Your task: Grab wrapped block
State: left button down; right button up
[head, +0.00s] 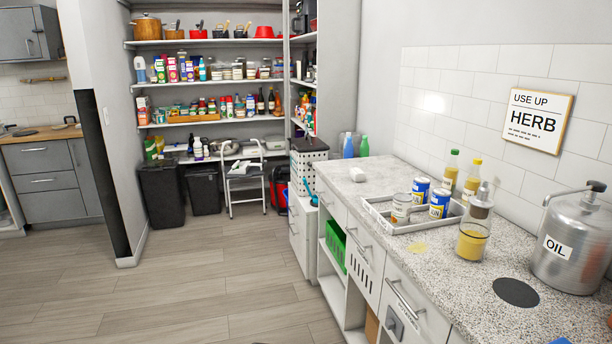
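A small white block-like thing (358,174) lies on the speckled counter (440,270), toward its far end. It may be the wrapped block, but it is too small to tell whether it is wrapped. It lies behind a grey tray (455,222) and in front of two bottles, one blue (348,147) and one green (364,147). Neither my left nor my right gripper shows in the head view.
The tray holds several cans. Beside it stand oil bottles (472,180), a pump dispenser (474,230) and a large metal OIL can (574,240). A black disc (515,292) lies on the counter. Open wooden floor (220,285) is at the left.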

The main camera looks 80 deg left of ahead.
aim_at(357, 175)
jog(key=u, duration=2.35)
jog(key=i+j+z, duration=0.1)
jog(key=z, duration=0.25)
jog(key=i+j+z, duration=0.1)
jog(key=z, duration=0.3)
jog(key=i+j+z, duration=0.25)
jog(key=i+j, duration=0.15)
jog(key=j, duration=0.25)
jog(key=i+j+z, duration=0.1)
jog(key=j, duration=0.25)
jog(key=i+j+z, duration=0.25)
jog(key=i+j, duration=0.15)
jog(key=j, duration=0.3)
